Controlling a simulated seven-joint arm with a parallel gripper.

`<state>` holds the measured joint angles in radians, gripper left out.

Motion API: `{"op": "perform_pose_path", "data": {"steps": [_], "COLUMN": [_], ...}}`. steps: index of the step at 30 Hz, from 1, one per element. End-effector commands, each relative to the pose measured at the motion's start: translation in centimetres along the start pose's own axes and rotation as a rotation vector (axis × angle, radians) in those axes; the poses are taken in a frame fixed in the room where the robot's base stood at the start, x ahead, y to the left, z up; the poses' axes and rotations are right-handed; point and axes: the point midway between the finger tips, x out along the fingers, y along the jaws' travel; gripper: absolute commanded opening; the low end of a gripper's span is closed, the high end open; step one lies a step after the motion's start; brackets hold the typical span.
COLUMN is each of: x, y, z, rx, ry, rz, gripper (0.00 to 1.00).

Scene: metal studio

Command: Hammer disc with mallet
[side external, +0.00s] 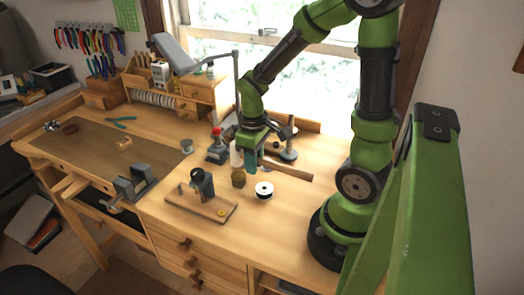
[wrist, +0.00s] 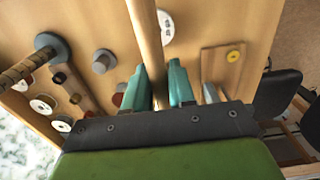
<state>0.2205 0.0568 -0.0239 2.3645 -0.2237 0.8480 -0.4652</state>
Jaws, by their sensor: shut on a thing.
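My gripper (side external: 251,160) has teal fingers and is shut on a wooden handle (side external: 290,171), which I take to be the mallet's. The handle sticks out to the right above the bench. In the wrist view, the handle (wrist: 146,40) runs from between the teal fingers (wrist: 159,92) to the top edge. I cannot make out the mallet's head in either view. A small yellow disc (side external: 221,212) lies on the right end of a wooden board (side external: 200,207). The disc also shows in the wrist view (wrist: 233,56), right of the handle. My gripper is behind the board and apart from the disc.
A dark upright tool (side external: 202,184) stands on the board. A grey vise (side external: 136,187) is at the bench's front edge. A red-topped tool (side external: 216,148) stands left of the gripper. The front right bench is clear.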

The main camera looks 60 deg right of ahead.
Motion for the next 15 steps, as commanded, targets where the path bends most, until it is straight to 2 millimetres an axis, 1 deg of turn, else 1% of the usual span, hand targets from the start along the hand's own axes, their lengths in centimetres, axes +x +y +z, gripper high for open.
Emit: {"op": "perform_pose_path", "data": {"steps": [8,15], "x": [-2.1,-2.1], "y": [0.5,0.5], "z": [0.2,0.2], "rx": [0.0,-0.001], "ry": [0.004,0.0], "rz": [0.001,0.0], "gripper": [0.0,0.0]}}
